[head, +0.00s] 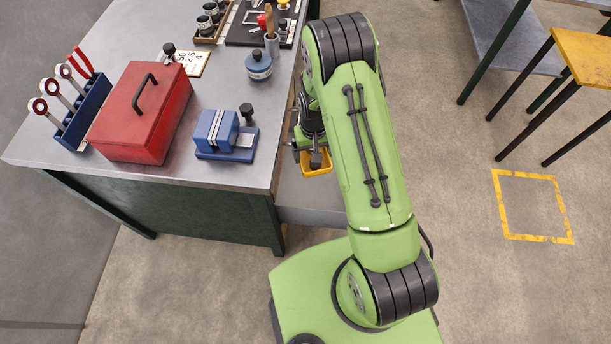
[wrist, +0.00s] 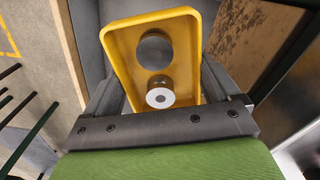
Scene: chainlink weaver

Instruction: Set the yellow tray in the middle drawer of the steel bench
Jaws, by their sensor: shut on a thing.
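My gripper (head: 313,150) is at the right side of the steel bench (head: 215,184), partly hidden behind my arm. It is shut on the yellow tray (head: 318,168). In the wrist view the yellow tray (wrist: 120,45) lies between the fingers of my gripper (wrist: 160,82). The tray holds a dark grey disc (wrist: 155,47) and a short metal cylinder (wrist: 160,93) with a pale ringed top. A grey drawer-like part (head: 305,200) juts from the bench's right side, below the tray. My arm hides much of it, and I cannot tell which drawer it is.
A yellow-topped table (head: 585,55) stands at the upper right. The floor around the yellow square (head: 533,206) is clear.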

